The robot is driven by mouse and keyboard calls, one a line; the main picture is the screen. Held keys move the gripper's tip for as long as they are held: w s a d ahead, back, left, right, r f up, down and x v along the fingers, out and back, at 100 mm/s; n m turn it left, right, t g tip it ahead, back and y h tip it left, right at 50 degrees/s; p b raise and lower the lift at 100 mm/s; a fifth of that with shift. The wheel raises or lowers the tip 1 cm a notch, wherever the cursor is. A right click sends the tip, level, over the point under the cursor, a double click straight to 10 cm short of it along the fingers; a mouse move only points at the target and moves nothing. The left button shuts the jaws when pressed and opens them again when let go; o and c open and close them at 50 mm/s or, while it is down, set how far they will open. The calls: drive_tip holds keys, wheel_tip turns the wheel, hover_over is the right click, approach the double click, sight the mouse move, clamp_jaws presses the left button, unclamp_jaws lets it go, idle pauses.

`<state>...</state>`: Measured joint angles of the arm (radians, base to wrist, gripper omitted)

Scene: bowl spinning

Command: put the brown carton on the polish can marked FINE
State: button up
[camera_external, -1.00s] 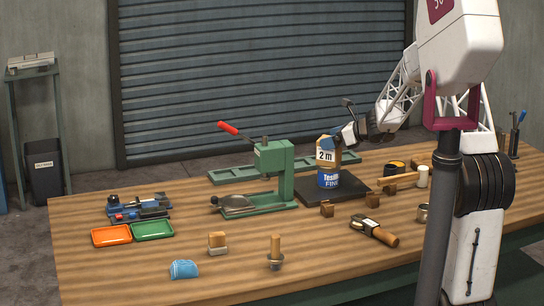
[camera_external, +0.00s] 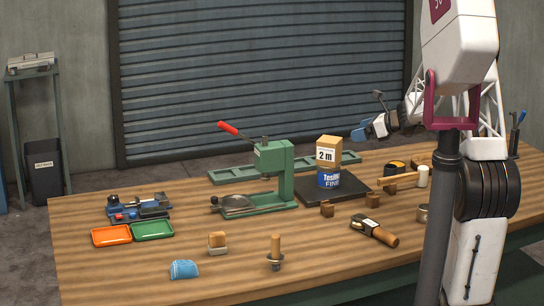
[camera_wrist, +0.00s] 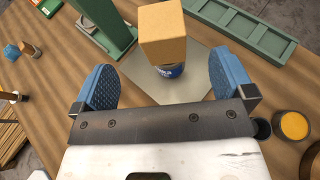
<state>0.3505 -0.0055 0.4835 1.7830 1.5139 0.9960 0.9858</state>
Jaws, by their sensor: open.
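The brown carton (camera_external: 329,151), with a "2 m" label, sits on top of the blue polish can marked FINE (camera_external: 329,180). The can stands upright on a dark square plate (camera_external: 352,192). In the wrist view the carton (camera_wrist: 162,32) hides most of the can (camera_wrist: 171,71).
A green press with a red handle (camera_external: 265,170) stands left of the carton. Orange (camera_external: 111,236) and green (camera_external: 153,229) trays are at the left.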

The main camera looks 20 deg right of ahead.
idle(0.7)
drive_tip(key=s+a+r+n+g+h, duration=0.1)
drive_tip(key=s+a+r+n+g, duration=0.2)
drive_tip(key=s+a+n, duration=0.65)
drive_tip(key=s+a+r+n+g+h, duration=0.2)
drive_tip(key=s+a+n+g, duration=0.15)
drive_tip(key=s, duration=1.05)
drive_tip(key=s+f+n+h, duration=0.2)
drive_tip(key=s+n+h, duration=0.4)
drive_tip(key=s+n, duration=0.7)
drive_tip(key=s, duration=1.2)
drive_tip(key=shift+d+f+n+h, duration=0.15)
drive_tip(key=shift+d+n+h, duration=0.15)
drive_tip(key=shift+n+h, duration=0.1)
